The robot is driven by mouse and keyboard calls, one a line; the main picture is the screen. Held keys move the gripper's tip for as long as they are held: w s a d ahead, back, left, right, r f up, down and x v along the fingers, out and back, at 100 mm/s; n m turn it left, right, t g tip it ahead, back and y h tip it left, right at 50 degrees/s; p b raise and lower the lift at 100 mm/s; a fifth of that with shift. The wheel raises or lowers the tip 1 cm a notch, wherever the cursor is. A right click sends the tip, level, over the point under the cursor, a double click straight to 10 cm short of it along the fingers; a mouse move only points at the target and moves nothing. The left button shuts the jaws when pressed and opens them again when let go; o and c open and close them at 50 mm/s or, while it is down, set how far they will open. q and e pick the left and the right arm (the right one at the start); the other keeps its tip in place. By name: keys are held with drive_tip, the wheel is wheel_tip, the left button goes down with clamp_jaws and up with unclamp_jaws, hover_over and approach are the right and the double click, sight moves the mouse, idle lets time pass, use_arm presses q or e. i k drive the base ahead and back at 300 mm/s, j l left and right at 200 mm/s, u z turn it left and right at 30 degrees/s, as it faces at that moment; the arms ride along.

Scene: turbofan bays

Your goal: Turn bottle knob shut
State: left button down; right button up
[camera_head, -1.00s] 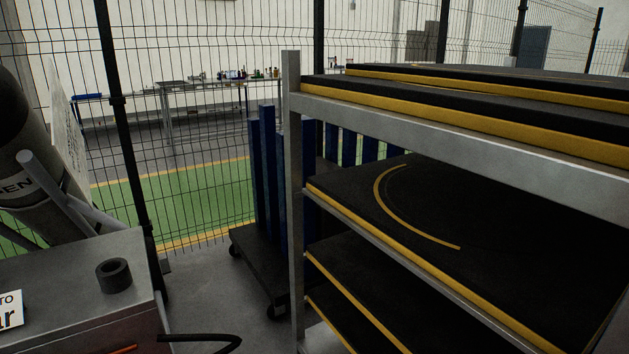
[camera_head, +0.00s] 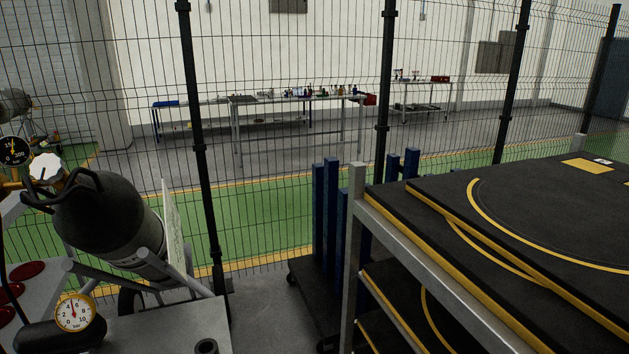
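The gas bottle (camera_head: 105,222) is a dark cylinder lying tilted on a metal cart at the left. A white lobed knob (camera_head: 46,168) sits at its upper end, next to a round black gauge (camera_head: 14,150) and brass fittings. A second, white-faced gauge (camera_head: 75,312) marked in bar is lower down on the cart. Whether the knob is open or shut cannot be told. Neither of my grippers shows in this view.
A metal shelf rack (camera_head: 355,265) with black, yellow-edged mats stands at the right. A dark trolley with blue posts (camera_head: 325,215) is behind it. A wire fence (camera_head: 265,130) runs across the back. A narrow strip of floor (camera_head: 265,305) is free between cart and rack.

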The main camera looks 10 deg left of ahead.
sight(46, 168)
drive_tip(key=u, duration=1.35)
